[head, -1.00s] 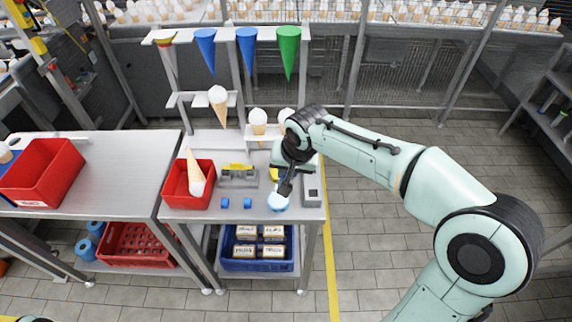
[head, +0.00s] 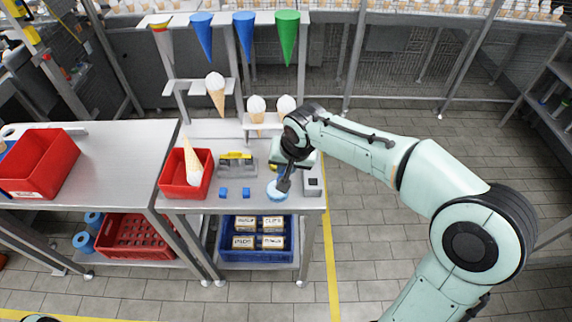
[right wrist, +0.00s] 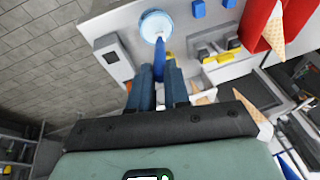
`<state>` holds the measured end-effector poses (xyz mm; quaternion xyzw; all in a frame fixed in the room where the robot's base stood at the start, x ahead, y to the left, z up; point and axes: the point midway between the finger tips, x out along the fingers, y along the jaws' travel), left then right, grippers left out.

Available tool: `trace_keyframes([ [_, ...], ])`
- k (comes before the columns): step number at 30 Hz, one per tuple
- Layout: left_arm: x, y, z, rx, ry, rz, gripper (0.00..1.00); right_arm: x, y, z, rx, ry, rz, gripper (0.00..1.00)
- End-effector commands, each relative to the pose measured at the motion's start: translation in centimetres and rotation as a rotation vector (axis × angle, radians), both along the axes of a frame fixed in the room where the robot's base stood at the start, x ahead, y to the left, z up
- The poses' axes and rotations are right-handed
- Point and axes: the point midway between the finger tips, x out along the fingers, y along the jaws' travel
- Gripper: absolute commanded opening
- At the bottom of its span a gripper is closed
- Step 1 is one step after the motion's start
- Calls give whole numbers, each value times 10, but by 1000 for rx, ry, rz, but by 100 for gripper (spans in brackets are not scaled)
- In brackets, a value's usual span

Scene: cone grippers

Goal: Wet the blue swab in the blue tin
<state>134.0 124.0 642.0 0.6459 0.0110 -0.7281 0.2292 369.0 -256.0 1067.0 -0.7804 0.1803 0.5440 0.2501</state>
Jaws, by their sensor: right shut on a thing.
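The blue tin (head: 276,194) stands on the small metal table near its front edge. It looks like a round, light blue dish in the right wrist view (right wrist: 157,22). My right gripper (head: 284,184) is just above the tin in the head view. In the right wrist view its fingers (right wrist: 170,82) are shut on the blue swab (right wrist: 159,55). In the head view the swab is mostly hidden by the gripper. My left gripper is not in view.
Two blue blocks (head: 234,192) lie left of the tin. A grey box device (head: 313,183) stands close on its right. A red bin (head: 207,176) with a cone and a grey-yellow holder (head: 231,168) are behind to the left. Cones stand on a rack (head: 257,121) behind.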

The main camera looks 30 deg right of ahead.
Motion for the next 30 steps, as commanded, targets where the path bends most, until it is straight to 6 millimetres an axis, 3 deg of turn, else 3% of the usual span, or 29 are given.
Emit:
trace_keyframes([
  [30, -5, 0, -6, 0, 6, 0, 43, 0, 0, -7, 0, 1, 0, 0],
])
